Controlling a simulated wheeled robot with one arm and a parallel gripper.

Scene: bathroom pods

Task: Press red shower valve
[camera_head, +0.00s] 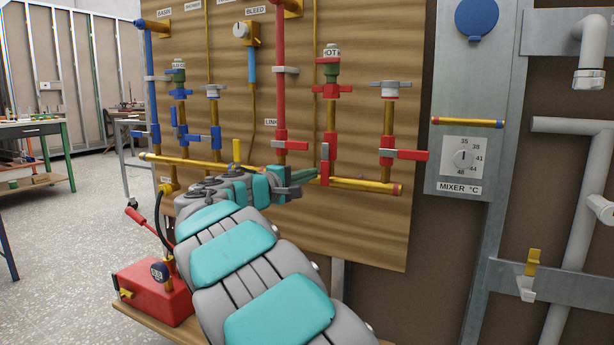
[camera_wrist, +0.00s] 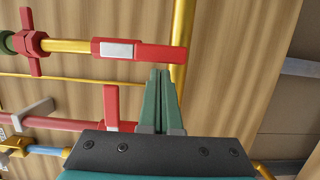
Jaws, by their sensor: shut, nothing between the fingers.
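Another red horizontal lever (camera_head: 410,154) is at the right. My gripper (camera_head: 314,173) is shut and empty, just left of the vertical lever; in the wrist view its tips (camera_wrist: 160,73) appear close beside it, contact unclear.
A yellow horizontal pipe (camera_head: 356,184) runs along the lower board, close to my gripper. Blue levers (camera_head: 198,135) are at the left. A grey mixer panel (camera_head: 462,160) stands right of the board. A red box (camera_head: 155,290) sits on the shelf below.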

